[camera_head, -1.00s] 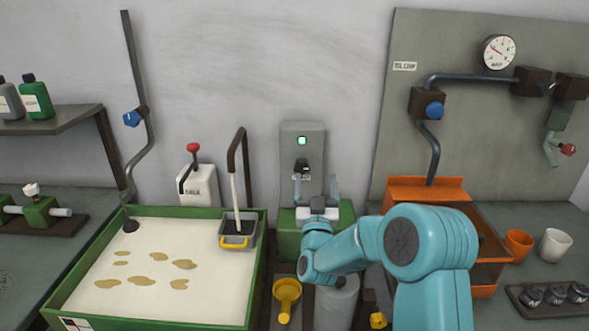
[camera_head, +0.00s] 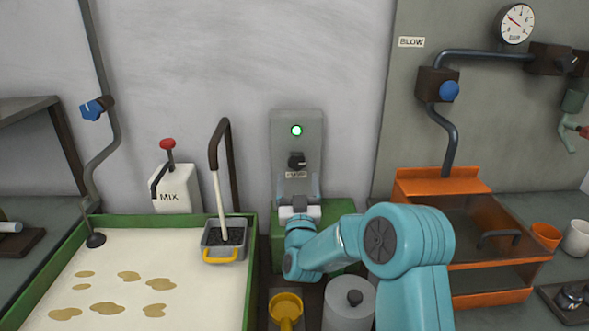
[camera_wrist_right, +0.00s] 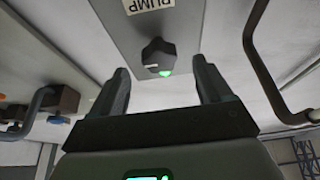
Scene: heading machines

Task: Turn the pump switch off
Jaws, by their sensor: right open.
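The pump switch is a black knob (camera_head: 296,160) on a grey wall box (camera_head: 282,135). A small label sits below the knob; in the wrist view the label (camera_wrist_right: 150,5) reads PUMP. My right gripper (camera_head: 299,184) is open and empty just below and in front of the knob. In the right wrist view the knob (camera_wrist_right: 158,54) shows between and beyond the two fingers (camera_wrist_right: 161,68), apart from them, with a green glow at its edge. My left gripper is not in view.
A green-rimmed tray (camera_head: 245,285) with a grey scoop box (camera_head: 222,240) and a MIX lever box (camera_head: 175,190) lie left. An orange cabinet (camera_head: 440,184) stands right.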

